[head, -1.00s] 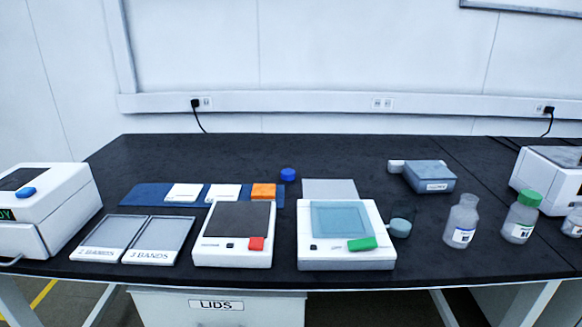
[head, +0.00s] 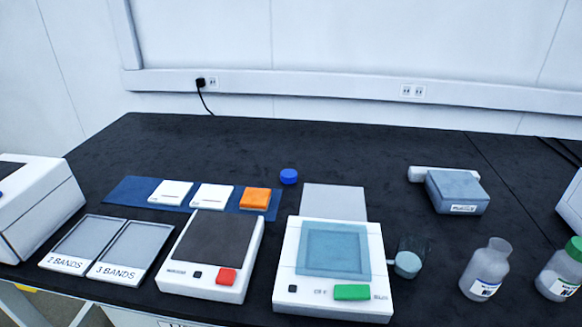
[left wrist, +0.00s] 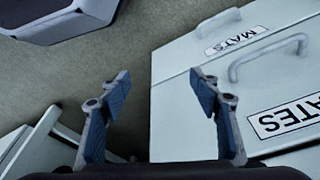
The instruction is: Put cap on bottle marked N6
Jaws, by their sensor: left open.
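A blue cap (head: 289,176) lies on the black bench behind the devices, right of the blue mat, in the head view. A clear open bottle (head: 487,269) with a white and blue label stands at the right front; its marking is too small to read surely. A second bottle (head: 561,272) with a green cap stands to its right, cut by the picture edge. My left gripper (left wrist: 160,108) is open and empty in the left wrist view, above the floor beside white drawers, away from cap and bottles. My right gripper is not in view.
Two devices with a red button (head: 226,276) and a green button (head: 351,292) stand at the front. A small beaker (head: 407,264) stands between them and the bottles. A grey box (head: 457,191) sits behind. Drawers (left wrist: 235,75) are near my left gripper.

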